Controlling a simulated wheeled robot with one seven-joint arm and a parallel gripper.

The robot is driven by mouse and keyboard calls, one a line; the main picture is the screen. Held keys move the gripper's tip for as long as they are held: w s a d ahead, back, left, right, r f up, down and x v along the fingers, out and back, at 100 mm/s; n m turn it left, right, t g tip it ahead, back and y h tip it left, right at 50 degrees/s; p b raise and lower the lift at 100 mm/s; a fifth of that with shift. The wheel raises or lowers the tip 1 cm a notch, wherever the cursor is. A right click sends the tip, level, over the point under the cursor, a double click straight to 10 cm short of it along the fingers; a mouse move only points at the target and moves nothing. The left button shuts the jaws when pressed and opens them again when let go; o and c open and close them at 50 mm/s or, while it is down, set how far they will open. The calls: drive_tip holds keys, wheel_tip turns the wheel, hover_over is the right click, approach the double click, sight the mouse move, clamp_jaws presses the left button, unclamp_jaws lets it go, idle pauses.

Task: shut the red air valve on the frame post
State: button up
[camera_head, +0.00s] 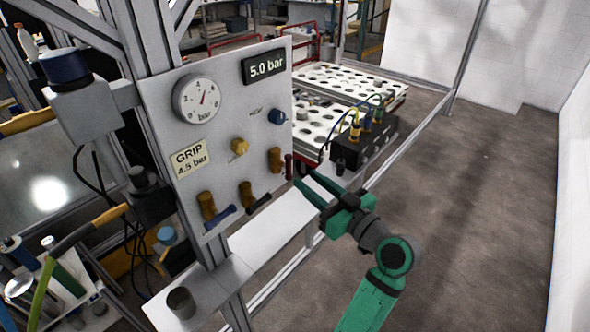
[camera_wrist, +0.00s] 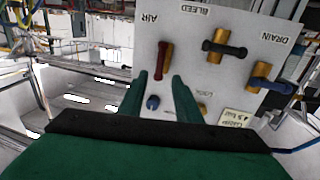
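The red air valve handle (camera_head: 288,167) is at the right edge of the white panel, on a brass body (camera_head: 275,160). It points up and down in the head view. In the wrist view the red handle (camera_wrist: 161,61) also runs up and down, near an upside-down AIR label. My gripper (camera_head: 305,177) is open and empty, just right of the handle in the head view. In the wrist view the fingertips of my gripper (camera_wrist: 160,78) lie on either side of the handle's lower end. No touch is visible, and the depth gap is hard to judge.
The panel (camera_head: 180,140) also carries a black-handled valve (camera_head: 247,195), a blue-handled valve (camera_head: 208,208), a gauge (camera_head: 198,99) and a 5.0 bar display (camera_head: 264,66). A black block with cables (camera_head: 372,142) stands behind my gripper. Open floor lies to the right.

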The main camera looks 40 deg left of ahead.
sight(290, 166)
drive_tip(key=x, duration=0.6)
drive_tip(key=shift+a+f, duration=0.1)
drive_tip(key=shift+a, duration=0.15)
clamp_jaws()
